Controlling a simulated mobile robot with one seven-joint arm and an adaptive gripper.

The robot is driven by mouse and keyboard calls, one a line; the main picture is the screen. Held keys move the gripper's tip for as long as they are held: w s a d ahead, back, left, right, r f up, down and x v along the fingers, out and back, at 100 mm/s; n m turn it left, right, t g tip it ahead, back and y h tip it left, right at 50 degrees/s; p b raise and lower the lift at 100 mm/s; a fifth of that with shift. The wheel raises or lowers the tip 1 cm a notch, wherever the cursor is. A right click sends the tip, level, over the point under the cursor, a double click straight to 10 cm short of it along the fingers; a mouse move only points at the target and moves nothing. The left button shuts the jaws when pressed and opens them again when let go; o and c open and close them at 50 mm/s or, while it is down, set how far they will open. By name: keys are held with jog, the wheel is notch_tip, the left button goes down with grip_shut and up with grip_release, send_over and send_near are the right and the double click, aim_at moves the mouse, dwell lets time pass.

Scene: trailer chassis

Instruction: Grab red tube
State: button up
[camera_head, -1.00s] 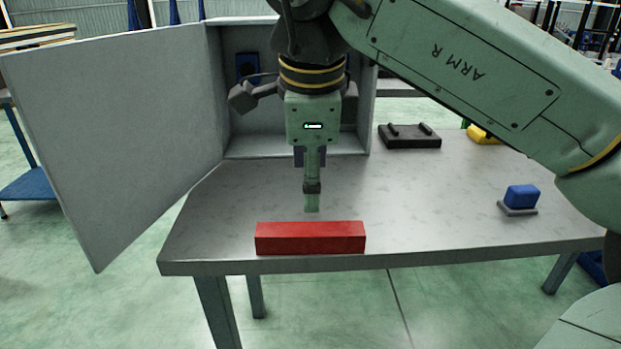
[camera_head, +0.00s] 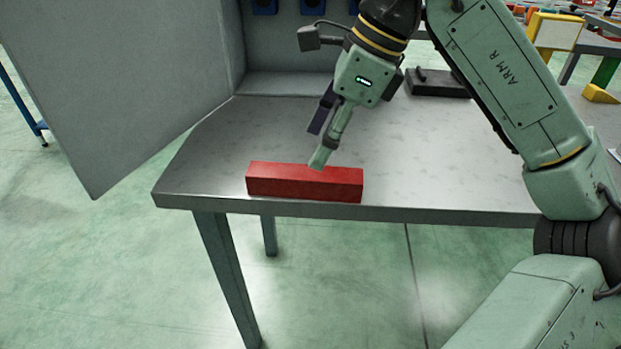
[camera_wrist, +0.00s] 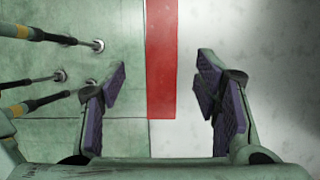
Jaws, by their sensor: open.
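The red tube (camera_head: 304,184) is a long square-sided red bar lying along the front edge of the grey table. It also shows in the wrist view (camera_wrist: 161,60), reaching from the top edge down to between the fingers. My gripper (camera_head: 318,145) is tilted just above and behind the tube in the head view, with one fingertip overlapping its top edge. In the wrist view my gripper (camera_wrist: 160,92) is open, with a dark-padded finger on each side of the tube's near end and a gap on both sides. I cannot tell the exact height above the tube.
A grey cabinet (camera_head: 275,84) with its door (camera_head: 120,90) swung open stands at the left and back. A black block (camera_head: 438,84) lies at the back of the table (camera_head: 420,150). The tabletop right of the tube is clear.

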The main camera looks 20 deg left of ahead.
aim_at(306, 172)
jog(key=x, duration=0.6)
jog(key=shift+a+f+p, duration=0.1)
jog(key=shift+f+p, duration=0.1)
jog(key=shift+p, duration=0.15)
jog(key=shift+c, duration=0.2)
grip_shut()
